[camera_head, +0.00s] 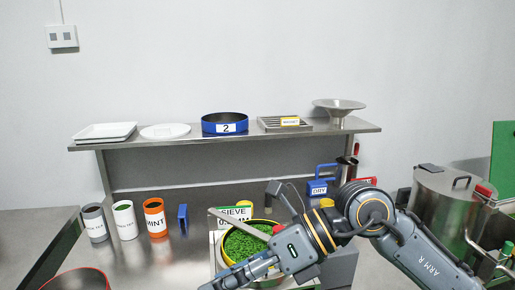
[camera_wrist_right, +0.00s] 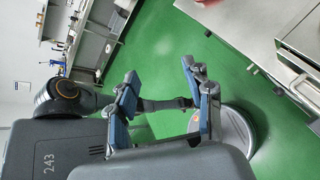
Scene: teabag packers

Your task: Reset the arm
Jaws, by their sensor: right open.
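My right arm, marked ARM R, comes in from the lower right in the head view. Its gripper (camera_head: 232,278) points to the lower left, in front of a round sieve of green leaves (camera_head: 250,242), and partly hides it. I cannot tell from this view whether it touches the sieve. In the right wrist view the two blue-padded fingers of this gripper (camera_wrist_right: 162,92) stand apart with nothing between them. My left gripper is in neither view.
A raised shelf (camera_head: 230,139) behind holds trays, a blue ring marked 2 and a metal dish. A steel pot (camera_head: 445,205) stands at right. Green floor (camera_wrist_right: 180,40) shows in the wrist view.

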